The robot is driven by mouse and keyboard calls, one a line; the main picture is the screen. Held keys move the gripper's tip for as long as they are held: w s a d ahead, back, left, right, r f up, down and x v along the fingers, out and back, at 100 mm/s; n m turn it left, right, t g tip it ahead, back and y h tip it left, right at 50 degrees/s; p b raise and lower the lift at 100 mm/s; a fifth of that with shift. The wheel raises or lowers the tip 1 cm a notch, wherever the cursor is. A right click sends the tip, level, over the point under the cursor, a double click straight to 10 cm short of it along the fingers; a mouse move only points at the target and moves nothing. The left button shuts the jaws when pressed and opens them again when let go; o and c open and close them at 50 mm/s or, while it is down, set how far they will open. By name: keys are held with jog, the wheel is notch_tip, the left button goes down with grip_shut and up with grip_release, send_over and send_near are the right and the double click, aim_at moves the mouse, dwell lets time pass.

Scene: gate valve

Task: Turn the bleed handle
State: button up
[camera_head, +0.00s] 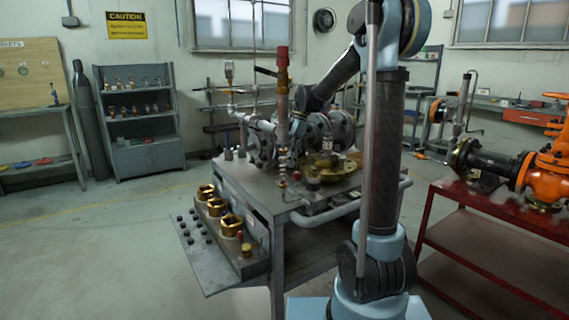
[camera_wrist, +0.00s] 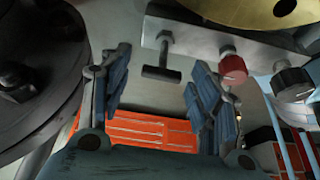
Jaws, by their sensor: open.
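A small dark T-shaped handle (camera_wrist: 162,73), apparently the bleed handle, sticks out on a short stem from a pale metal block (camera_wrist: 190,38) in the wrist view. My gripper (camera_wrist: 158,62) is open, with one blue-padded finger on each side of the T-handle. Neither finger appears to touch it, and its exact depth between the fingers is hard to tell. In the head view my gripper and the handle cannot be made out among the piping on the bench (camera_head: 290,195).
A brass flange (camera_wrist: 250,10) is above, a dark round flange (camera_wrist: 35,60) at left. An upright red-topped pipe (camera_head: 283,70) stands by my arm. An orange valve (camera_head: 548,165) is far right.

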jog(key=shift+x, duration=0.9)
